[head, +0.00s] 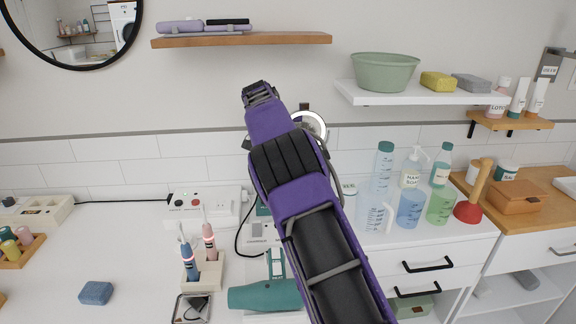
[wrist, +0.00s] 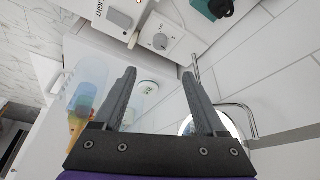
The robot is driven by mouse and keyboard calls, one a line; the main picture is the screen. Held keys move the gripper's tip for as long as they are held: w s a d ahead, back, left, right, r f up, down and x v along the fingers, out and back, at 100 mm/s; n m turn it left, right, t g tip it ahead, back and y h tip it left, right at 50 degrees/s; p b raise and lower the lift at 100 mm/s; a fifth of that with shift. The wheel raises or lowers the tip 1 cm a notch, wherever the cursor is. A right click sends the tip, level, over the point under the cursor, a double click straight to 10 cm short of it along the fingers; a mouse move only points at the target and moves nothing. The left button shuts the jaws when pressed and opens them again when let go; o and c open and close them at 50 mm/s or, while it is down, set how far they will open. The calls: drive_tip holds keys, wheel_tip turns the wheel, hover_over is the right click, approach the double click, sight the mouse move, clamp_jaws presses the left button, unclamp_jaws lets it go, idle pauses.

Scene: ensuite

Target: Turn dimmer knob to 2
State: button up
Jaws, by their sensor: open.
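The round grey dimmer knob (wrist: 160,42) sits on a small white plate (wrist: 172,28) at the top middle of the wrist view. Its pointer and any numbers are too small to read. My gripper (wrist: 160,72) is open, with nothing between its two dark fingers. The fingers point toward the plate, and the knob shows beyond the gap between them, apart from both. In the head view my purple arm covers part of the counter and wall, and I cannot make out the knob or my fingertips there.
A white box marked LIGHT (wrist: 112,15) adjoins the knob plate. A round mirror on a chrome arm (wrist: 210,126) is close to the right finger. In the head view, toothbrushes (head: 198,255), a teal hair dryer (head: 264,295) and several bottles (head: 410,205) crowd the counter.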

drive_tip(key=w+d+f+n+b, duration=0.1)
drive_tip(key=d+f+b, duration=0.1)
drive_tip(key=f, duration=0.3)
drive_tip(key=d+f+n+t+y+b, duration=0.1)
drive_tip(key=d+f+n+b, duration=0.1)
drive_tip(key=f, duration=0.4)
drive_tip(key=w+d+f+n+b, duration=0.1)
drive_tip(key=d+f+n+b, duration=0.1)
drive_tip(key=f, duration=0.3)
drive_tip(key=shift+w+d+f, duration=0.1)
drive_tip(key=shift+w+f, duration=0.05)
drive_tip(key=shift+w, duration=0.2)
clamp_jaws()
idle(0.3)
